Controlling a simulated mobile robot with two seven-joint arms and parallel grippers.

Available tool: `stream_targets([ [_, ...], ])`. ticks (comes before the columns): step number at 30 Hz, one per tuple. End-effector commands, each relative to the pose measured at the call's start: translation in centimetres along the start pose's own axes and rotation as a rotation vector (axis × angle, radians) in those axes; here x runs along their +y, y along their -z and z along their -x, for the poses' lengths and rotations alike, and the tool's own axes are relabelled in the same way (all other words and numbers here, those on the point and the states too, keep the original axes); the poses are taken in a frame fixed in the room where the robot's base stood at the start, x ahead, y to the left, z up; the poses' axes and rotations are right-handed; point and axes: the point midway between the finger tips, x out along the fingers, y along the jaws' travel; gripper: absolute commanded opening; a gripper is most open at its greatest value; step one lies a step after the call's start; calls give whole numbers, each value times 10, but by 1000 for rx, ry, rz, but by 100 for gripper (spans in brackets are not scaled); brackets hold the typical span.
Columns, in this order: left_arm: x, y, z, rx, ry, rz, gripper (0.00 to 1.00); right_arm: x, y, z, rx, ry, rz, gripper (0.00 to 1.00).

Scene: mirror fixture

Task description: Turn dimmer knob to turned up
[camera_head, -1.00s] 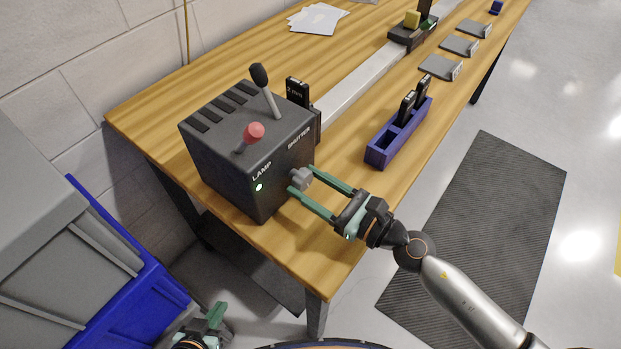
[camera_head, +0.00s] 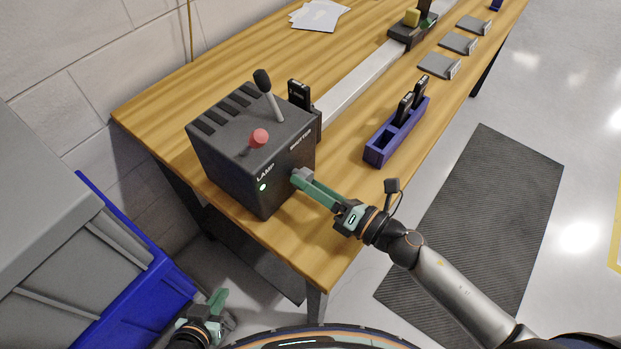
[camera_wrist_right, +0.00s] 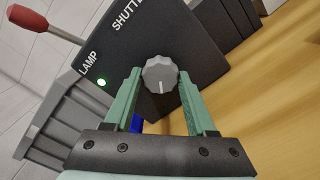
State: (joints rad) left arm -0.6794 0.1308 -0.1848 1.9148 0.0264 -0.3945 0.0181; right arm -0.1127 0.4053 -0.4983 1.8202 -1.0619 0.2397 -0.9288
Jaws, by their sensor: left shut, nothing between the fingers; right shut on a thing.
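The dimmer knob (camera_wrist_right: 160,77) is grey and fluted, on the front face of a dark control box (camera_head: 232,168). In the right wrist view its white pointer line points down toward the gripper. My right gripper (camera_head: 299,181) is shut on the knob, with one green finger on each side; it also shows in the right wrist view (camera_wrist_right: 160,80). In the head view the fingers hide most of the knob. A small lamp light (camera_head: 263,187) beside the LAMP label glows green. My left gripper (camera_head: 217,303) is shut and empty at the lower left, away from the box.
A red-knobbed lever (camera_head: 259,138) and a black-tipped lever (camera_head: 271,95) stand on the box top. A purple holder (camera_head: 380,152) with black items sits to the right on the wooden table (camera_head: 340,235). A blue bin (camera_head: 150,295) stands at left.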

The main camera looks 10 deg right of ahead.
Motion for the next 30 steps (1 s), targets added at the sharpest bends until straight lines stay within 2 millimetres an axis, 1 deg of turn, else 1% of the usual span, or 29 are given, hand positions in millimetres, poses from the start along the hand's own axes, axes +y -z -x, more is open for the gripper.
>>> stream_targets([
  [1, 0, 4, 3, 0, 0, 0, 0, 1, -1, 0, 0, 2, -46, 1],
  [9, 1, 13, 12, 1, 0, 0, 0, 2, -1, 0, 0, 2, -302, 1],
  [18, 1, 20, 18, 1, 1, 0, 0, 2, -1, 0, 1, 2, -558, 1],
  [24, 1, 23, 20, 0, 1, 0, 0, 2, -1, 0, 0, 1, -682, 1],
  [30, 1, 24, 21, 0, 1, 0, 0, 2, -1, 0, 0, 1, -759, 1],
])
